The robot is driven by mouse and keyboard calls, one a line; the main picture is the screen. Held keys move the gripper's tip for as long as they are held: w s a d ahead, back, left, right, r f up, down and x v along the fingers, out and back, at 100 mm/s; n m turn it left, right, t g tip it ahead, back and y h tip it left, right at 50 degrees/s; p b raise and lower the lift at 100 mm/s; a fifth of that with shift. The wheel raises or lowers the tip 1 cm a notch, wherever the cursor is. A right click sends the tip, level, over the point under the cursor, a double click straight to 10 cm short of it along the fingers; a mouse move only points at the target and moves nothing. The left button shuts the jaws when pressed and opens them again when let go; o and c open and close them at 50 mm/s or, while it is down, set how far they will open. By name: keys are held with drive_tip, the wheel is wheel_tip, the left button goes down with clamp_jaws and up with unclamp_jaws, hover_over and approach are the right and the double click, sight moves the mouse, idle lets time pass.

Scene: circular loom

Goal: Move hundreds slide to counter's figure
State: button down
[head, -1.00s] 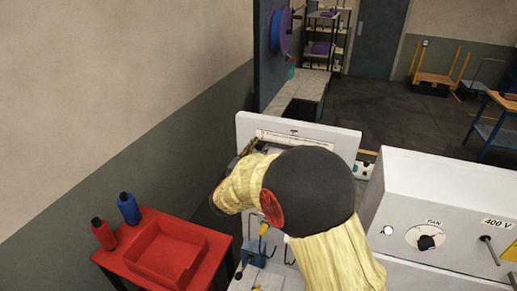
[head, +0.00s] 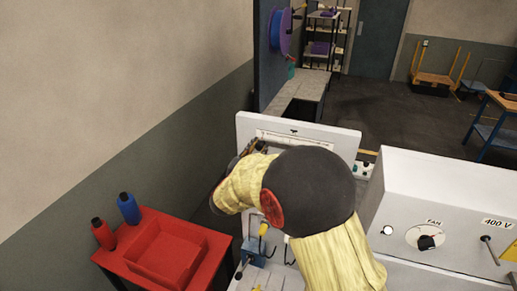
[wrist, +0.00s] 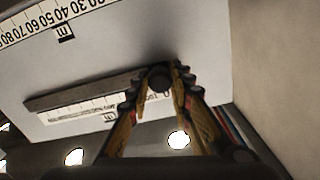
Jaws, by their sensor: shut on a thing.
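A white upright panel (head: 345,135) stands ahead in the head view, with a long pale scale (head: 290,138) near its top. In the wrist view, my gripper (wrist: 161,70) is shut on a dark round knob (wrist: 160,79). The knob sits at the right end of a dark slide bar (wrist: 85,93). A numbered scale strip (wrist: 85,114) lies along that bar; its digits are mostly unreadable. Another numbered scale (wrist: 45,26) crosses the upper left. In the head view my arm covers the lower panel and most of my gripper (head: 258,147). I cannot make out the counter's figure.
A white cabinet (head: 440,190) with a FAN dial (head: 428,238) stands close on the right. A wall (wrist: 278,70) is near my gripper's right in the wrist view.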

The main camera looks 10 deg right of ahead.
drive_tip(key=s+d, duration=0.1)
drive_tip(key=s+d+b, duration=0.1)
drive_tip(key=d, duration=0.2)
drive_tip(key=shift+s+d+b, duration=0.1)
drive_tip(key=shift+s+b, duration=0.2)
drive_tip(key=shift+s, duration=0.1)
drive_tip(key=c, duration=1.6)
unclamp_jaws()
drive_tip(key=v, duration=1.2)
